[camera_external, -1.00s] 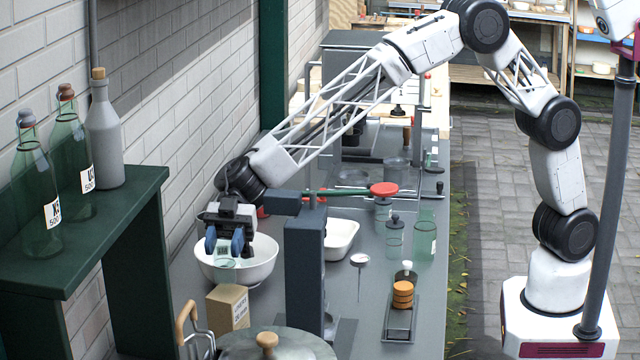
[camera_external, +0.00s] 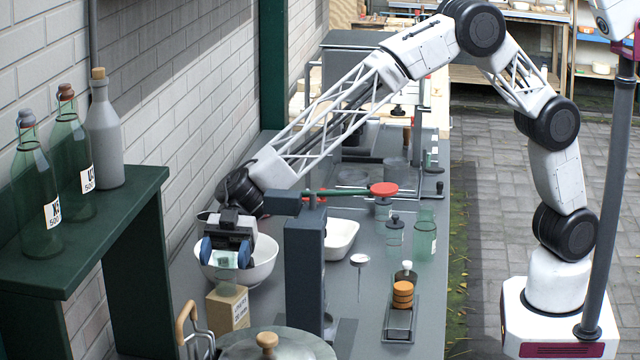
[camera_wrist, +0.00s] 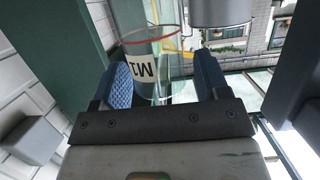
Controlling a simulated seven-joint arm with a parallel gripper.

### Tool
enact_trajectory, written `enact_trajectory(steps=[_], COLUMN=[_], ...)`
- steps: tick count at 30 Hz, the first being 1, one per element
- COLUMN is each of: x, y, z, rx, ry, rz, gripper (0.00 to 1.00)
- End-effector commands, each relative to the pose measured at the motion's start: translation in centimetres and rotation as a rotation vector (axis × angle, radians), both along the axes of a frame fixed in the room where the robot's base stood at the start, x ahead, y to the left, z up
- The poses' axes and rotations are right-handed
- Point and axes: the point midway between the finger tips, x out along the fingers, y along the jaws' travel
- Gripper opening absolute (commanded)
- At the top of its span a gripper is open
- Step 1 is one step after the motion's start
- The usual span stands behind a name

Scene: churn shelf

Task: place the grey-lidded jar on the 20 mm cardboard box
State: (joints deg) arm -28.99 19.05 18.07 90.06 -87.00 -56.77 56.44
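My gripper (camera_external: 228,250) has its blue fingers closed around a pale greenish clear jar (camera_external: 226,280). In the wrist view the jar (camera_wrist: 150,72) shows between the fingers (camera_wrist: 164,85), with a red ring and an upside-down label that seems to read M1. I cannot make out a grey lid on it. The cardboard box (camera_external: 225,313) stands on the bench in front of the white bowl, with small print I cannot read.
A dark upright post (camera_external: 305,275) with a green, red-knobbed lever stands right of the box. A lidded pot (camera_external: 275,345) is in front, the white bowl (camera_external: 262,262) behind. A green shelf (camera_external: 80,240) with bottles is left. Another jar with a dark lid (camera_external: 395,219) stands farther right.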

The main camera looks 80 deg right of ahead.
Motion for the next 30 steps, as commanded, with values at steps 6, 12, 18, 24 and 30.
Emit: enact_trajectory(steps=[6,12,18,24,30], x=[0.0,0.1,0.0,0.0,0.0], y=[0.0,-0.7,-2.9,-5.9,-8.9], z=[0.1,0.5,1.2,2.2,3.1], rx=[0.0,0.0,0.0,0.001,0.0], ry=[0.0,0.0,0.0,-0.001,-0.001], rz=[0.0,-0.001,0.0,-0.002,-0.002], gripper=[0.69,0.69,0.69,0.69,0.69])
